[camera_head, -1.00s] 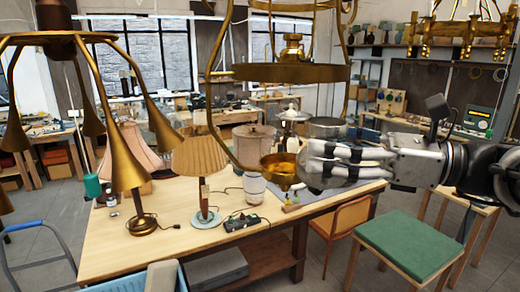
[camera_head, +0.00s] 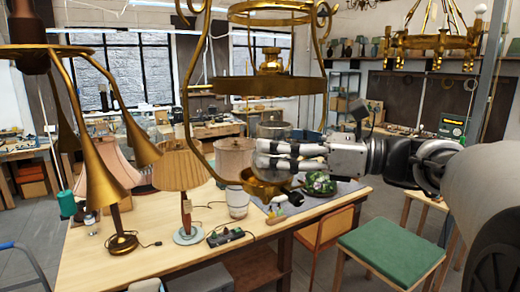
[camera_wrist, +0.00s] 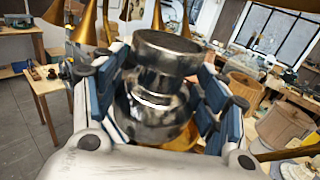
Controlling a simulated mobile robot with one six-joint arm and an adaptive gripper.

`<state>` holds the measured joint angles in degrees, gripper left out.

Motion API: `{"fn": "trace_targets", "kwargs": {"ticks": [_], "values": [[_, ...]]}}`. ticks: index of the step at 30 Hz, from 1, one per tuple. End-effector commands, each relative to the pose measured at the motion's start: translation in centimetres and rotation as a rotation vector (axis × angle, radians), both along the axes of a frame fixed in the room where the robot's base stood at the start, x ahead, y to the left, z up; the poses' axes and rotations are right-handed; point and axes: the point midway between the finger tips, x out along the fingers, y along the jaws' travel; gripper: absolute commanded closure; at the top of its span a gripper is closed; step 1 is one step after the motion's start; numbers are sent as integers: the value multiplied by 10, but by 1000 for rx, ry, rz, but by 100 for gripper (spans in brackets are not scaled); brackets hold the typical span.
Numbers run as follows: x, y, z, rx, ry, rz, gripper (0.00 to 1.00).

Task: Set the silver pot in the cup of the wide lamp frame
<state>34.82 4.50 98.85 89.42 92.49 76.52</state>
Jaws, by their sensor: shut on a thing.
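The silver pot (camera_wrist: 155,100) is a shiny, waisted metal vessel with a wide rim, between the blue pads of my gripper (camera_wrist: 150,95) in the wrist view. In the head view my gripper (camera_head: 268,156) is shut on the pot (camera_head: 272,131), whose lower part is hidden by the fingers. The wide lamp frame (camera_head: 198,70) is a hanging brass frame with curved arms; its brass cup (camera_head: 264,190) lies just below the gripper. The pot is upright within the frame, above the cup. I cannot tell whether they touch. Brass (camera_wrist: 186,138) shows behind the pot's base in the wrist view.
A brass lamp with cone shades (camera_head: 90,90) hangs at the left. The workbench (camera_head: 100,268) below carries pleated lamps (camera_head: 183,166), a white pot (camera_head: 238,202) and a green glass item (camera_head: 320,183). A green-topped stool (camera_head: 390,252) stands at the right. Another brass fixture (camera_head: 440,45) hangs upper right.

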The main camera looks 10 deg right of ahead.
Motion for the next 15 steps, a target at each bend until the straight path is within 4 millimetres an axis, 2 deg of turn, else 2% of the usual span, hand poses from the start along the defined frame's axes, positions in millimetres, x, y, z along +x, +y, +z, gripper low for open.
{"fn": "trace_targets", "kwargs": {"ticks": [13, 15], "values": [[34, 12, -1, 1, -1, 1, 72], [33, 11, -9, 1, 0, -1, 72]]}}
